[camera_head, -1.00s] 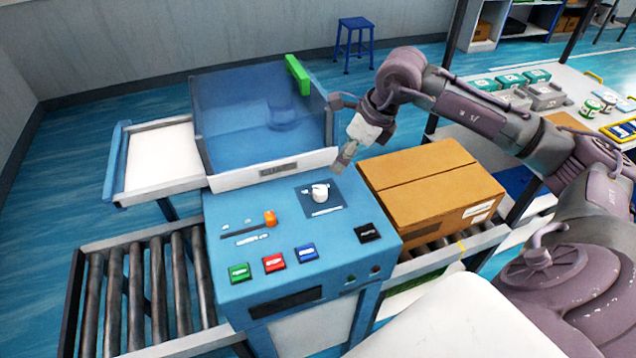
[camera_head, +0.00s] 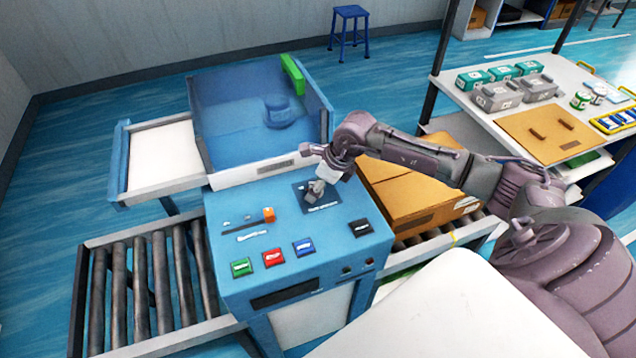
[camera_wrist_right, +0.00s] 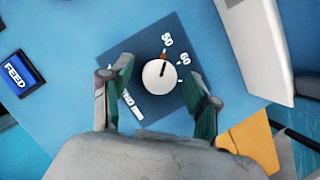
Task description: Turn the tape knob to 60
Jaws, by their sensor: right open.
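The tape knob (camera_wrist_right: 159,74) is a round white knob on a dark square plate (camera_wrist_right: 130,55) on the blue control panel. In the right wrist view its dark and orange pointer mark faces up, near the "50" label, with "60" to its right. In the head view my right gripper (camera_head: 315,192) is over the plate and hides most of the knob. My left gripper is not in view.
The panel (camera_head: 345,215) also carries an orange slider (camera_head: 268,215) and green, red, blue and black buttons. A clear-sided bin (camera_head: 240,110) stands behind it. A cardboard box (camera_head: 400,200) lies on rollers to the right, partly under my arm.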

